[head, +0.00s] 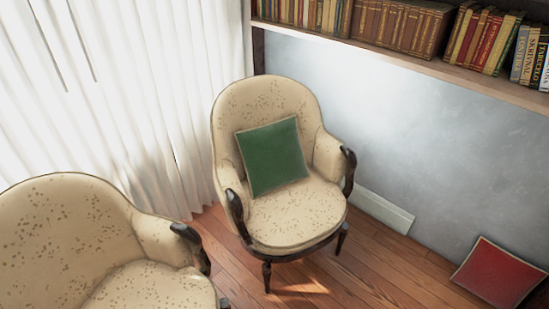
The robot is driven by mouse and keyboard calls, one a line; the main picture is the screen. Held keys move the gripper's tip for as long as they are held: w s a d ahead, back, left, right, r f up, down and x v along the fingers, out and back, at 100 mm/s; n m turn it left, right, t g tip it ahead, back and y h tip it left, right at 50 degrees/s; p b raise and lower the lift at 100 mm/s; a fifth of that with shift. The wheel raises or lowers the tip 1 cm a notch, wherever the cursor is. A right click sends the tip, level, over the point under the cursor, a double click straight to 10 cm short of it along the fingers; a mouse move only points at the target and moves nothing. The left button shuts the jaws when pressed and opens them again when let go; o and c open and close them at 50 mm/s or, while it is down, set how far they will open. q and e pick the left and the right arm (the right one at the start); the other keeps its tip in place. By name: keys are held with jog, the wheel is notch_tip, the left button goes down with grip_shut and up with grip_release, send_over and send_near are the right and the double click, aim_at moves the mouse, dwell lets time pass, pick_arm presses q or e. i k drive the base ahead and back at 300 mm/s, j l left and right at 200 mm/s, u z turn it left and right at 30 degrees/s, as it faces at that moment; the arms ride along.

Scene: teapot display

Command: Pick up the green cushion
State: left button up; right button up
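The green cushion (272,157) is square with a light edge. It leans, slightly turned, against the backrest of a cream spotted armchair (297,218) in the middle of the head view, with its lower edge on the seat. Nothing covers its front. Neither of my grippers shows in the head view.
A second spotted armchair (62,240) stands at the lower left. A red cushion (499,273) is at the lower right by the wall. A bookshelf (440,68) runs along the top right. White curtains (130,90) hang at the left. Wooden floor (345,270) shows bare in front of the middle armchair.

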aim_at(272, 153)
jog(key=i+l, duration=0.4)
jog(key=i+l+u, duration=0.15)
jog(key=i+l, duration=0.55)
jog(key=l, duration=0.15)
jog(key=i+l+u, duration=0.15)
jog(key=i+l, duration=0.55)
jog(key=l, duration=0.25)
jog(key=i+u, duration=0.05)
